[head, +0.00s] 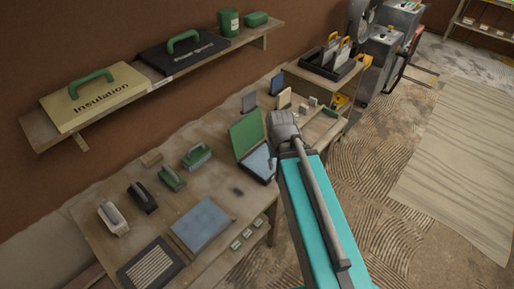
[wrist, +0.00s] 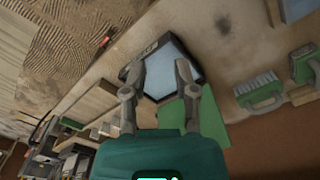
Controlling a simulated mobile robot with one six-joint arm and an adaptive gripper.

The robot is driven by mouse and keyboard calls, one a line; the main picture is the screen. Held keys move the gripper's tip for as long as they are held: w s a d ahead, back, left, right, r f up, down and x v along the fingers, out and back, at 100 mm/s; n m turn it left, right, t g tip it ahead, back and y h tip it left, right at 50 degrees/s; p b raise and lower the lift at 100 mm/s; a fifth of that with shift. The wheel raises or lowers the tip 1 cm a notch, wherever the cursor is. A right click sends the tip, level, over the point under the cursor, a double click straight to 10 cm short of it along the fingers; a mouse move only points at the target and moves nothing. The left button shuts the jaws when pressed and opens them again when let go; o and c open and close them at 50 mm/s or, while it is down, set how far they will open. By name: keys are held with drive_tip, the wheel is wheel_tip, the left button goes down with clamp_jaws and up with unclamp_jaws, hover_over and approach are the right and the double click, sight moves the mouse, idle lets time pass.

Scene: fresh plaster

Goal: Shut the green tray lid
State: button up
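The green tray lid (head: 247,132) stands open and tilted up along the back edge of its tray (head: 255,161) on the bench. The tray is dark-rimmed with a pale blue inside. In the wrist view the tray (wrist: 166,72) lies beyond my fingertips, and the lid (wrist: 207,108) shows beside and behind the right finger. My gripper (wrist: 160,66) is open, its two fingers spread with nothing between them. It is over the tray area close to the lid; I cannot tell whether it touches. In the head view my arm hides part of the tray's right side.
Green-handled brushes (head: 196,156) and floats stand left of the tray. A blue-grey panel (head: 203,223) and a striped grille (head: 151,264) lie at the bench front. Small blocks and upright plates (head: 284,98) stand to the right. A shelf (head: 160,78) holds cases above.

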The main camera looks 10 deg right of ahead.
drive_tip(key=w+a, duration=0.1)
drive_tip(key=w, duration=0.2)
drive_tip(key=w+a+r+n+p, duration=0.1)
drive_tip(key=w, duration=0.3)
drive_tip(key=w+a+r+n+t+p, duration=0.1)
drive_tip(key=w, duration=0.2)
drive_tip(key=shift+w+r+y, duration=0.15)
drive_tip(key=shift+w+y, duration=0.2)
drive_tip(key=shift+y, duration=0.05)
clamp_jaws()
drive_tip(key=w+a+r+n+p, duration=0.1)
drive_tip(key=w+a, duration=0.1)
drive_tip(key=w, duration=0.4)
drive_tip(key=w+a+r+n+t+y+p, duration=0.1)
drive_tip(key=w+a+n, duration=0.1)
drive_tip(key=w, duration=0.5)
drive_tip(key=w+a+r+n+t+p, duration=0.1)
drive_tip(key=w+a+r+n, duration=0.1)
drive_tip(key=w+a, duration=0.2)
drive_tip(key=w, duration=0.2)
drive_tip(key=shift+w+y, duration=0.3)
drive_tip(key=shift+y, duration=0.1)
drive_tip(key=shift+r, duration=0.1)
